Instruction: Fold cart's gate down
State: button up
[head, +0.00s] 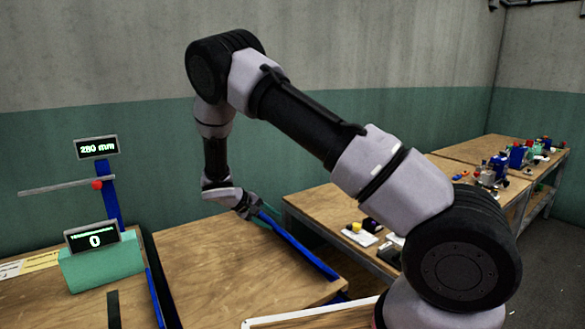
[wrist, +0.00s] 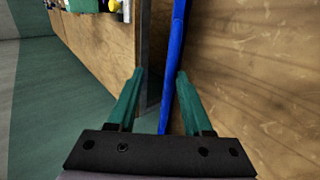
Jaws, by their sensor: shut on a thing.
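The cart's wooden top (head: 225,270) is in the lower middle of the head view. A long blue bar (head: 300,245), which looks like the cart's gate, runs along the right edge of this top. In the wrist view the blue bar (wrist: 172,75) passes between the green fingers of my gripper (wrist: 160,85), and my gripper is shut on it. In the head view my gripper (head: 253,212) is at the bar's far end, by the back corner of the top. The exact contact is hard to see there.
A wooden table (head: 325,213) with small items stands close to the right of the bar. A press with a green box (head: 102,262) and a blue post (head: 110,198) stands at left. The cart top is bare.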

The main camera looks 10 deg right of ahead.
jog(key=d+r+y, duration=0.1)
jog(key=w+d+r+g+y, duration=0.1)
jog(key=d, duration=0.1)
jog(key=shift+w+d+y, duration=0.2)
jog(key=shift+d+y, duration=0.05)
jog(key=shift+y, duration=0.05)
jog(key=shift+w+d+r+g+y, duration=0.5)
jog(key=shift+w+d+g+y, duration=0.5)
jog(key=shift+d+y, duration=1.35)
notch_tip(320, 180, up, 14)
jog(key=s, duration=0.2)
jog(key=shift+a+r+m+t, duration=0.2)
jog(key=shift+a+m+t, duration=0.05)
jog(key=shift+m+t, duration=0.05)
